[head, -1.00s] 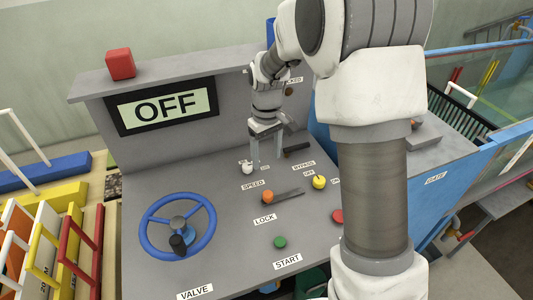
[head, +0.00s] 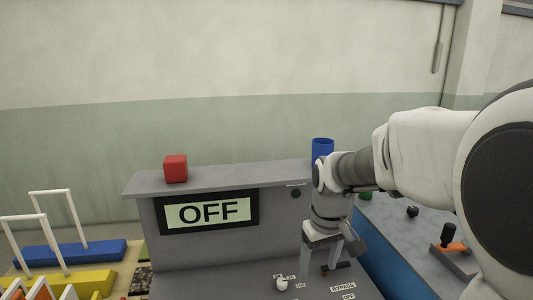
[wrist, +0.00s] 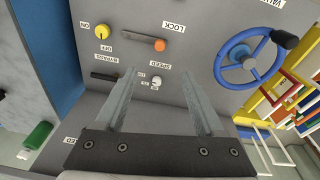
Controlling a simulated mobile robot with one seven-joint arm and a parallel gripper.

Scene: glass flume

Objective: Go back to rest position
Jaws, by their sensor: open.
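My gripper (head: 322,262) is open and empty, fingers pointing down above the grey control panel (head: 210,285). In the wrist view its two fingers (wrist: 160,95) stand apart with nothing between them. A small white knob (head: 282,284) sits on the panel just left of the fingers in the head view. It also shows beyond the gap between the fingers in the wrist view (wrist: 156,81). A black handle (head: 337,267) lies at the right of the fingers. I cannot tell if the fingers touch anything.
A red cube (head: 175,168) and a blue cylinder (head: 322,148) stand at the back. Coloured barriers (head: 70,250) are left. Air above the panel is clear.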

